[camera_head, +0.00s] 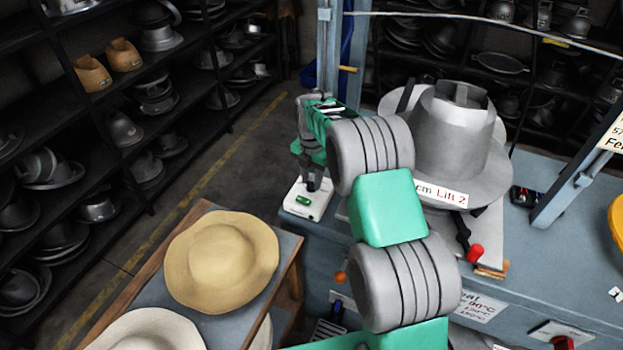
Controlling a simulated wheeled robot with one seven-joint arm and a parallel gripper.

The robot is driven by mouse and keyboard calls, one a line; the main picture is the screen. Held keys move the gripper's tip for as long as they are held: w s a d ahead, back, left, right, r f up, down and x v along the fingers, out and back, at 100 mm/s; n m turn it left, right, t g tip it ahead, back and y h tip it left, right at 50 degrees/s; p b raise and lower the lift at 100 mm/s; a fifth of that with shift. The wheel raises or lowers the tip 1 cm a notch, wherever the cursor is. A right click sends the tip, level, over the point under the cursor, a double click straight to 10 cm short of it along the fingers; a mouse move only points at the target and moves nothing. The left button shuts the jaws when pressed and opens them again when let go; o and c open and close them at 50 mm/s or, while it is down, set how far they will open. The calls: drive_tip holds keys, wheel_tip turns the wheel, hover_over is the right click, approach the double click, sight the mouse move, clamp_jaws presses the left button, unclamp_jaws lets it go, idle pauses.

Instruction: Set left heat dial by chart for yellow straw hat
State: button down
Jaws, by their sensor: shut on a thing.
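My gripper (312,184) points down at a white dial box (297,205) on the left corner of the blue-grey press bench. It is shut on the dark knob of the left heat dial; the fingers and arm hide most of the knob, and its setting cannot be read. A small green patch shows on the box's front. The yellow straw hat (221,262) lies on a wooden-edged side table, apart from my gripper.
The metal hat press (451,130) stands right of my arm, its label partly hidden. A red-knobbed lever (474,251) and a red knob (563,342) are on the bench's front side. A pale hat (148,330) lies near the yellow one. Shelves of moulds line the left.

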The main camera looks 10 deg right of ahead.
idle(0.4)
drive_tip(key=m+b, duration=0.1)
drive_tip(key=m, duration=0.2)
drive_tip(key=shift+f+m+b, duration=0.1)
drive_tip(key=shift+m+b, duration=0.2)
drive_tip(key=shift+b, duration=0.1)
drive_tip(key=m+b, duration=0.1)
drive_tip(key=m, duration=0.3)
drive_tip(key=shift+m, duration=0.3)
drive_tip(key=m+b, duration=0.1)
drive_tip(key=m, duration=0.2)
drive_tip(key=shift+m, duration=2.2)
drive_tip(key=c, duration=1)
unclamp_jaws()
drive_tip(key=shift+c, duration=0.2)
